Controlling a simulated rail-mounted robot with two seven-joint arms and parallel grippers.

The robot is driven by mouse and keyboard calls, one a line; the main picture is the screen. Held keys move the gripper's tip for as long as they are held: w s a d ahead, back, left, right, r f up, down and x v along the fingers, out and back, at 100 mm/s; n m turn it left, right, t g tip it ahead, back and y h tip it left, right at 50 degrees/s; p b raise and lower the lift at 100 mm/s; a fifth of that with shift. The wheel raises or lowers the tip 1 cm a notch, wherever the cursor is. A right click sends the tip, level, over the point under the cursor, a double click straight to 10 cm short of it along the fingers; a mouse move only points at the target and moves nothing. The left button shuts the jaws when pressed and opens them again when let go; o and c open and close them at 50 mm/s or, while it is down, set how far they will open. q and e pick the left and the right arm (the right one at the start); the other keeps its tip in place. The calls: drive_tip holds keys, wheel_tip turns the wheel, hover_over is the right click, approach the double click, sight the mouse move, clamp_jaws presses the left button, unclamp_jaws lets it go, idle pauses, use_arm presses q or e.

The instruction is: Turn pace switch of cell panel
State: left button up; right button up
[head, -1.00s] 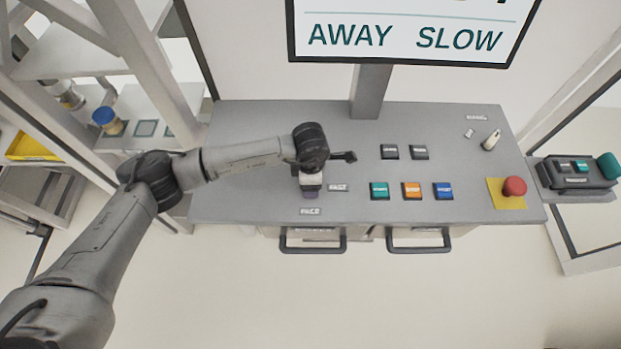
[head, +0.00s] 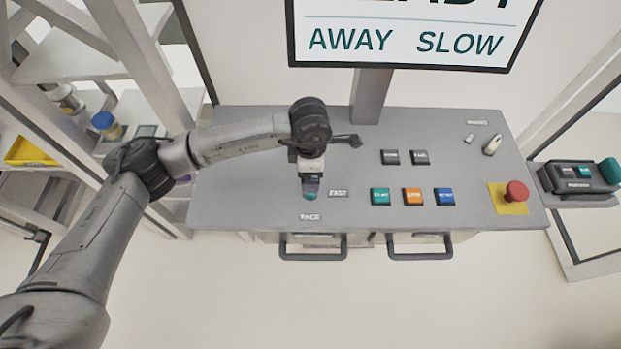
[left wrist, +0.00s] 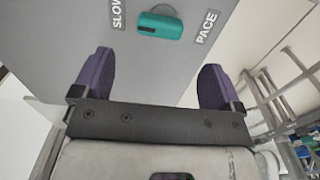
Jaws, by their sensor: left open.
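The pace switch is a teal knob (left wrist: 160,26) on the grey cell panel (head: 250,205). My left gripper is open and empty. Its purple fingers also show in the left wrist view (left wrist: 157,60), with the knob beyond their tips, not between them. My right gripper is not in view.
Green, orange and blue buttons (head: 412,197) and two dark buttons (head: 405,157) sit to the right. A red emergency button (head: 516,191) is at the right edge. A screen (head: 410,35) reads AWAY SLOW. Drawer handles (head: 313,247) stick out in front.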

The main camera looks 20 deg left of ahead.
use_arm(q)
drive_tip(key=shift+r, duration=2.7)
